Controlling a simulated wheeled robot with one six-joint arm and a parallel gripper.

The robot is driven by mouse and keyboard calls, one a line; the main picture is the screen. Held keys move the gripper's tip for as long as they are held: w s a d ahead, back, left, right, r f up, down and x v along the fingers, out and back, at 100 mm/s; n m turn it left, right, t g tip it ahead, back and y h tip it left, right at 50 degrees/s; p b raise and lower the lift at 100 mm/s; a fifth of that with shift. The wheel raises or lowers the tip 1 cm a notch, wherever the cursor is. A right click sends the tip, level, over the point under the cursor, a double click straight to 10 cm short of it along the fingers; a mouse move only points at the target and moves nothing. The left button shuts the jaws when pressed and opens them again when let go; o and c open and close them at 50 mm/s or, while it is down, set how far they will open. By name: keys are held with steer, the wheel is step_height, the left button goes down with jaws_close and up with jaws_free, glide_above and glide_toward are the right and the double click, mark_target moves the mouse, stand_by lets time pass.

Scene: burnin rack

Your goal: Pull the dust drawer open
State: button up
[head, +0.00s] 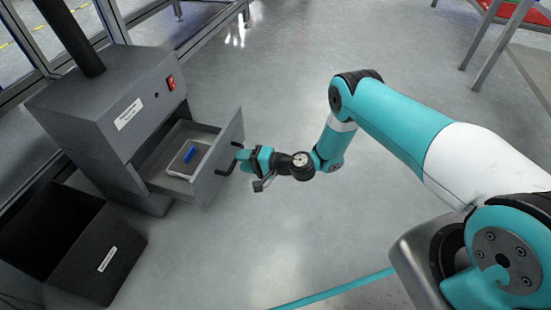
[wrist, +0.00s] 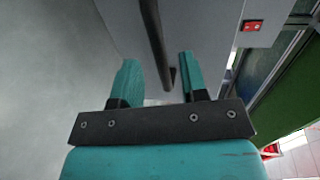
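The dust drawer (head: 222,148) stands pulled out from the lower part of the grey machine (head: 112,100) in the head view. Its black bar handle (head: 225,170) is on the front panel, facing my arm. My gripper (head: 243,156) is at this handle. In the wrist view the handle (wrist: 152,30) runs between the two teal fingers of my gripper (wrist: 158,78). The fingers are apart, with a gap visible on each side of the bar. The grey front panel (wrist: 205,30) lies just beyond them.
Inside the drawer is a pale flat piece with a blue block (head: 189,155) on it. A black open bin (head: 118,262) stands on the floor below the machine at left. A red switch (head: 171,83) is on the machine. The floor behind my gripper is clear.

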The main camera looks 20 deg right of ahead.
steer(key=p+v, duration=0.5)
steer(key=v, duration=0.9)
steer(key=shift+s, duration=0.1)
steer(key=w+a+r+n+g+p, duration=0.1)
steer(key=a+r+n+g, duration=0.25)
steer(key=r, duration=0.75)
steer(key=w+a+r+n+g+p, duration=0.1)
steer(key=a+r+n+g, duration=0.3)
steer(key=r, duration=0.6)
steer(key=s+r+n+g+h+p, duration=0.1)
steer(key=s+r+n+h, duration=0.1)
steer(key=s+r, duration=0.35)
steer(key=s+r+n+g+h+p, duration=0.1)
steer(key=s+r+n+h, duration=0.15)
steer(key=r, duration=0.65)
steer(key=s+d+r+n+t+h+p, duration=0.1)
steer(key=s+d+r+h, duration=0.1)
steer(key=s+r, duration=0.55)
steer(key=s+d+r+n+h+p, duration=0.15)
steer(key=s+r, duration=0.25)
steer(key=s, duration=0.7)
step_height(320, 180, up, 37)
steer(key=p, duration=3.6)
steer(key=shift+w+d+m+h+p, duration=0.2)
steer(key=shift+w+m+h+p, duration=0.1)
steer(key=shift+m+h, duration=0.15)
